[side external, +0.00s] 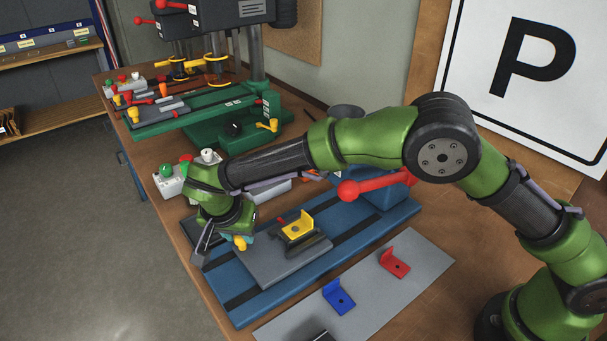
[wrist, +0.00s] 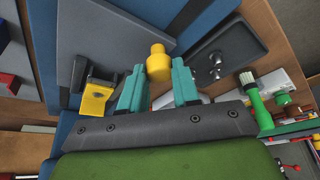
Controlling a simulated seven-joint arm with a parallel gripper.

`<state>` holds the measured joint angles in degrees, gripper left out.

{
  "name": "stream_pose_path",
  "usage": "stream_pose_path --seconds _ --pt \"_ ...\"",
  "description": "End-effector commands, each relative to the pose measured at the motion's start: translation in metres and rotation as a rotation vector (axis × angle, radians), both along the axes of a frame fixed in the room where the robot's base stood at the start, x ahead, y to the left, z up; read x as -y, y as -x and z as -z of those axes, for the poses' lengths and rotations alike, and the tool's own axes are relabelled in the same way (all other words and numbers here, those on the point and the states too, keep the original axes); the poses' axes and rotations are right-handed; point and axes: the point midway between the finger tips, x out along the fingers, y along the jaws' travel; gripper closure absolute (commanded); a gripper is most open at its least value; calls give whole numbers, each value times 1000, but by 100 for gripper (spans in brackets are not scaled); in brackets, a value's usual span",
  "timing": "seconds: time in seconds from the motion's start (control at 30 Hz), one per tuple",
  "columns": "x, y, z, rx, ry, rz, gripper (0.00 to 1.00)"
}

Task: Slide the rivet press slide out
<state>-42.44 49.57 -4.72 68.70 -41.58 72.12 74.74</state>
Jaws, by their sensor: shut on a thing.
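The press slide is a flat grey plate (side external: 287,265) on the blue press base (side external: 240,308), in the side view. It carries a dark fixture with a yellow bracket (side external: 297,226) in it. A yellow knob (side external: 240,243) stands at the slide's left end. My gripper (side external: 236,238) reaches down there and is shut on this knob. In the wrist view the knob (wrist: 159,62) shows between the teal fingertips (wrist: 158,80), with the grey slide plate (wrist: 110,30) behind and the yellow bracket (wrist: 96,99) to the left. The fingers hide part of the knob.
A red-knobbed lever (side external: 350,190) juts over the press. A grey mat (side external: 405,285) in front holds a blue bracket (side external: 339,298) and a red bracket (side external: 395,263). A dark tray with bolts (wrist: 238,48) and a green brush (wrist: 252,98) lie nearby. Open floor lies left of the bench.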

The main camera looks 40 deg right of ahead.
Motion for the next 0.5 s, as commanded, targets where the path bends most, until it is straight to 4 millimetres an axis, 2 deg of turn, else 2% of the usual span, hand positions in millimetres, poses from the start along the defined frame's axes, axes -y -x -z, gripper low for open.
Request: stream_pose_path --seconds 0.03,0.2,0.5 --pt "-13 1 0 0 -3 -4 100" --pt "-42 1 0 -1 -3 -4 100" --pt "-68 2 0 -2 -4 -3 100"
